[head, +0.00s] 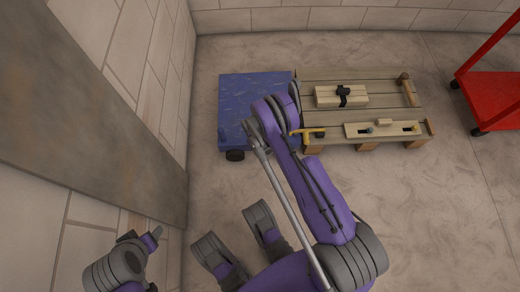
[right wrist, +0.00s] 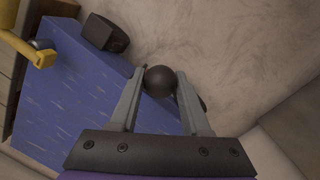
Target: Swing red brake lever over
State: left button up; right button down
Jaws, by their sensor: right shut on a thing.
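My right gripper (right wrist: 160,78) is shut on a dark round knob (right wrist: 160,81), which sits between its two fingertips in the right wrist view. The knob is beside the edge of a blue cart deck (right wrist: 70,95).
A dark wheel (head: 235,155) is at the cart's front left. A wooden pallet (head: 390,90) carrying wooden blocks stands right of the cart. A yellow handle-like piece (head: 308,132) is near their join. A red trolley (head: 490,95) is far right. The floor in front is clear.

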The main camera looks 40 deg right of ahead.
jog(key=shift+w+d, duration=0.15)
jog(key=shift+d, duration=0.25)
jog(key=shift+c, duration=1.9)
grip_release()
jog(key=shift+a, duration=0.1)
jog(key=shift+a+r, duration=0.1)
jog(key=shift+r, duration=0.15)
notch_tip(320, 180, up, 10)
jog(key=w+p, duration=0.1)
jog(key=p, duration=0.1)
jog(key=shift+a+r+p, duration=0.15)
jog(key=shift+a+p, duration=0.2)
jog(key=shift+a, duration=0.05)
